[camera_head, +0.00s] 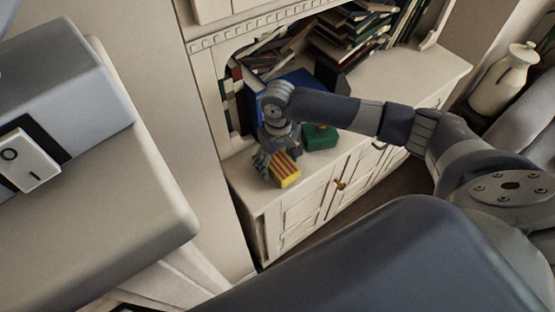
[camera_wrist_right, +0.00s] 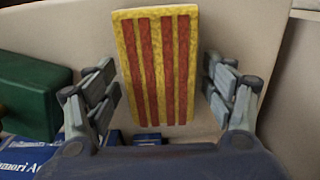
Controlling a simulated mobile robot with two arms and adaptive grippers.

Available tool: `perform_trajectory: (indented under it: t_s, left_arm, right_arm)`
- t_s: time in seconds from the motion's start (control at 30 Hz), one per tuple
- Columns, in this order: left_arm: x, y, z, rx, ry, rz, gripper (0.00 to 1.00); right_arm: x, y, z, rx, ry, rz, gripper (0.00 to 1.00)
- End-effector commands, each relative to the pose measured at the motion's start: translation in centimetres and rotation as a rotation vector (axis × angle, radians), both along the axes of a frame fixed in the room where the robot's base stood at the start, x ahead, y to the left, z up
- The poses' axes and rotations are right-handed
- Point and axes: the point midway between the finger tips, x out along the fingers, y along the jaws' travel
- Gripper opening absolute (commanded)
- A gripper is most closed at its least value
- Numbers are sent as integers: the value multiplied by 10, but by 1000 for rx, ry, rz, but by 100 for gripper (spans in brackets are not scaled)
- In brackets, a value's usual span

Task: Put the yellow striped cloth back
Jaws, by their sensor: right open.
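The yellow striped cloth (camera_head: 287,175) looks like a stiff yellow block with red stripes. It sits at the front left end of the white cabinet top. In the right wrist view the striped cloth (camera_wrist_right: 158,62) is upright in the picture, between the two fingers. My right gripper (camera_head: 272,163) is open and right at the cloth, with a finger on each side. Gaps show between the fingers and the cloth in the wrist view. My left gripper is in neither view.
A green box (camera_head: 319,136) stands close to the gripper. Blue books (camera_wrist_right: 32,158) show in the wrist view. Piled books (camera_head: 345,40) fill the back of the cabinet top (camera_head: 415,75). A white jug (camera_head: 505,78) stands at the far right. The cabinet's right part is bare.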

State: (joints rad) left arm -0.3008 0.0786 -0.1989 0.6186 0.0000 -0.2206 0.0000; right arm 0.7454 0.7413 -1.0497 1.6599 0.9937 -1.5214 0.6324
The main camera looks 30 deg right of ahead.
Motion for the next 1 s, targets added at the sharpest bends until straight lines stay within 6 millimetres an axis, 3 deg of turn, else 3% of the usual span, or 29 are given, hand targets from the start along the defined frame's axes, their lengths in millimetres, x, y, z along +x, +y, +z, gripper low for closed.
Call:
perform_trajectory:
  t_s: [0.27,0.7,1.0]
  left_arm:
    - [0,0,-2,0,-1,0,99]
    - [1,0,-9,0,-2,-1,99]
    - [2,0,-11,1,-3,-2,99]
  right_arm:
    - [1,0,9,-1,-3,0,76]
    - [1,0,96,1,-4,1,76]
    - [0,-1,123,1,-1,0,76]
